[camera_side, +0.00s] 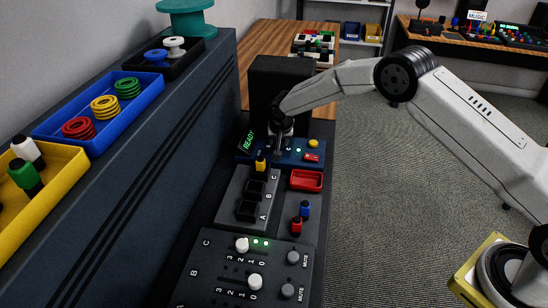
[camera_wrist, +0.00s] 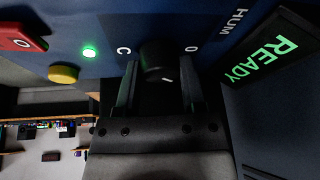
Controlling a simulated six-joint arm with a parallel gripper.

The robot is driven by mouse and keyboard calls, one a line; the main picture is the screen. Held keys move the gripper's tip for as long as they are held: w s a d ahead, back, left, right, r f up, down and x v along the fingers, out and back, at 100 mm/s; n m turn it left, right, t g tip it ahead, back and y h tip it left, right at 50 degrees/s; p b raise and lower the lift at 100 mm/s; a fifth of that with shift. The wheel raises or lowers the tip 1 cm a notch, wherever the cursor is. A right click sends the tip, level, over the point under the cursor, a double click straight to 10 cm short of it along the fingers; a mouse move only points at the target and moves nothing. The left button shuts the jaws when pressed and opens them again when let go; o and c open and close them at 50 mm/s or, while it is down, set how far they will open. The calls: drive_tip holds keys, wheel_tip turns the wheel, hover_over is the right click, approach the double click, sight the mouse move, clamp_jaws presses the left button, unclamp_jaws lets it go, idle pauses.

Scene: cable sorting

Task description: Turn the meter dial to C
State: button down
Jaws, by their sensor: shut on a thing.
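The meter is a blue panel (camera_side: 269,157) with a display (camera_side: 247,142) that reads READY in green; the display also shows in the wrist view (camera_wrist: 264,58). The meter dial (camera_wrist: 156,58) is a dark round knob with a small white mark on its lower right side. The letter C (camera_wrist: 124,50) is to its left and an O or 0 (camera_wrist: 191,48) to its right. My gripper (camera_wrist: 160,82) has one finger on each side of the dial and is shut on it. In the side view my gripper (camera_side: 282,146) is over the panel and hides the dial.
A green light (camera_wrist: 89,52), a yellow button (camera_wrist: 64,74) and a red switch (camera_wrist: 20,40) are on the panel beside the dial. A black upright block (camera_side: 278,80) stands behind. A yellow plug (camera_side: 260,163), a red tray (camera_side: 307,180) and two loose-looking plugs (camera_side: 304,209) are in front.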

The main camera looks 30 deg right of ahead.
drive_tip(key=shift+m, duration=0.4)
drive_tip(key=shift+c, duration=1)
unclamp_jaws()
drive_tip(key=shift+a+r, duration=0.1)
drive_tip(key=shift+r, duration=0.05)
drive_tip(key=v, duration=0.7)
drive_tip(key=shift+s+r, duration=0.15)
drive_tip(key=shift+r, duration=0.05)
drive_tip(key=shift+a, duration=0.1)
